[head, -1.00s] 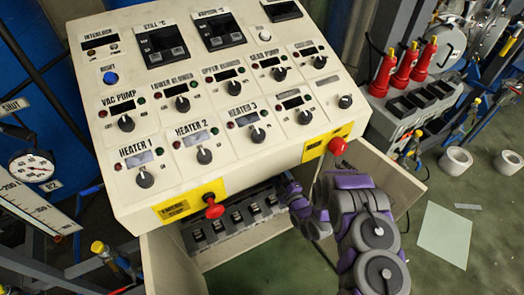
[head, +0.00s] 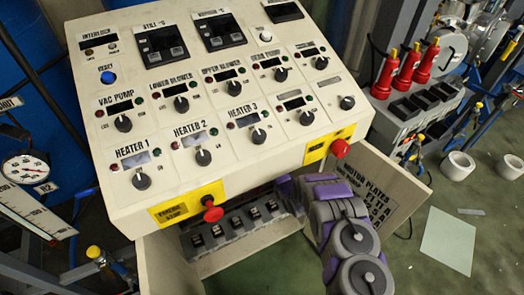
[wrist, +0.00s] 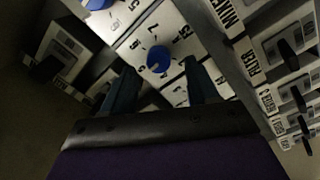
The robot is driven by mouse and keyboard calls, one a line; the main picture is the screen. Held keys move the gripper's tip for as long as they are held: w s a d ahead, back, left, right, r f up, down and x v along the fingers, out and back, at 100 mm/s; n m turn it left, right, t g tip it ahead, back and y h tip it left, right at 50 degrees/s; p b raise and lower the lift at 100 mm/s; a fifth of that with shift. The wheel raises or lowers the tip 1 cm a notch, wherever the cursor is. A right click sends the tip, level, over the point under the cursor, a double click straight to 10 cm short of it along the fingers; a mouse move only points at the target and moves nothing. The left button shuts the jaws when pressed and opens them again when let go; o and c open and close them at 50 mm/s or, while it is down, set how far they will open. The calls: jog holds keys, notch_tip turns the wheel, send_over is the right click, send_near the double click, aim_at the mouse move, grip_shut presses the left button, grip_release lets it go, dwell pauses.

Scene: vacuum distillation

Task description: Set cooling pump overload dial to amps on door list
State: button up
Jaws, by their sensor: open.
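In the wrist view a blue dial (wrist: 158,60) sits on a white plate with numbers around it, some reading 7 and 15. My gripper (wrist: 160,82) is open, its two fingers on either side of the dial's lower part; I cannot tell if they touch it. A second blue dial (wrist: 97,3) shows at the top edge. In the head view my arm reaches into the cabinet below the console, and the fingers are hidden. The open door (head: 378,195) carries a list headed "MOTOR PLATES" (head: 362,193), partly covered by my arm; its lines are too small to read.
The console (head: 215,100) with several knobs overhangs the cabinet. Red buttons (head: 213,212) and (head: 340,148) stick out from its front edge. A row of dark switches (head: 235,224) lies inside the cabinet. In the wrist view, labelled modules with black levers (wrist: 291,58) stand at the right.

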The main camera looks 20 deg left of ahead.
jog(key=shift+b+x, duration=0.3)
jog(key=shift+x, duration=1.35)
jog(key=c, duration=1)
jog(key=shift+p, duration=0.3)
jog(key=shift+c, duration=0.2)
jog(key=shift+f+m, duration=0.15)
jog(key=shift+m, duration=0.15)
jog(key=o, duration=1)
jog(key=shift+o, duration=0.2)
